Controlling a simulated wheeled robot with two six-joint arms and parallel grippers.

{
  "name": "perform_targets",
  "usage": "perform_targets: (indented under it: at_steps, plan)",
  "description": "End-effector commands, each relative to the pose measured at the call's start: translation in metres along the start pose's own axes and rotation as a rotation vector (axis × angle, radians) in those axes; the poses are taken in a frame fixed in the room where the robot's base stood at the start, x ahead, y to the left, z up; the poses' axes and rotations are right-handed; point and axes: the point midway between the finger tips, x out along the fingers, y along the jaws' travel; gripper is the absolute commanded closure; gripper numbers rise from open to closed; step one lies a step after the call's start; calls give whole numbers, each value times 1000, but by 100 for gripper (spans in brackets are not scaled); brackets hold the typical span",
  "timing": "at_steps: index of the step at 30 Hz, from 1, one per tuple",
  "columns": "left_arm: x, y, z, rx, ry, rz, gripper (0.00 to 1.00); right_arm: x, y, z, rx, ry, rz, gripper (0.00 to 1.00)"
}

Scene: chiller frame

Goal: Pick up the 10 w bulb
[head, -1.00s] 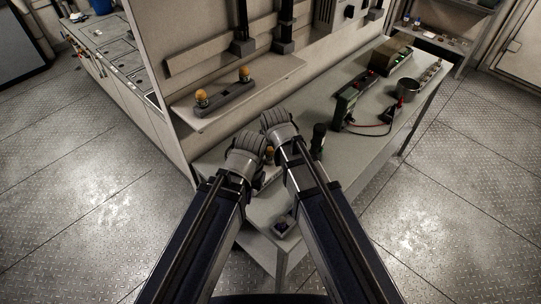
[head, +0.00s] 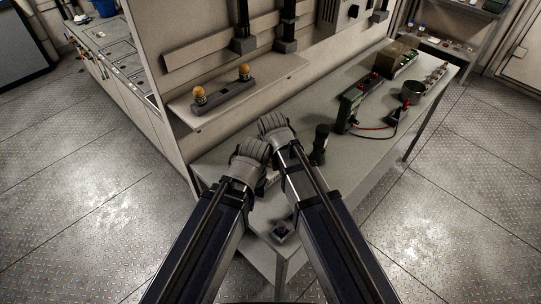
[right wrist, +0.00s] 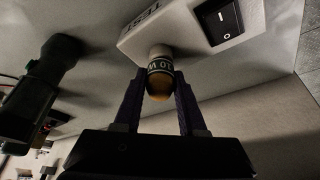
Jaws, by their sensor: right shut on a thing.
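In the right wrist view, an amber-tipped bulb (right wrist: 160,87) with a dark printed band stands with its base at a white test box (right wrist: 190,25). Two amber bulbs (head: 199,95) (head: 244,71) stand in a dark holder on the shelf.
The shelf (head: 285,70) and wall panel rise behind. Open floor lies on both sides.

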Motion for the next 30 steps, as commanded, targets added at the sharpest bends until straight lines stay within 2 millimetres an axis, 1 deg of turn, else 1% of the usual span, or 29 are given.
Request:
perform_targets:
  at_steps: [1,8,22,30]
  plan:
    - [0,0,0,0,0,0,100,0,0,0,0,0,0,74]
    - [0,0,0,0,0,0,100,0,0,0,0,0,0,100]
    - [-1,0,0,0,0,0,100,-1,0,-1,0,0,0,100]
    - [-12,-1,1,0,0,0,100,-11,3,-6,0,0,0,100]
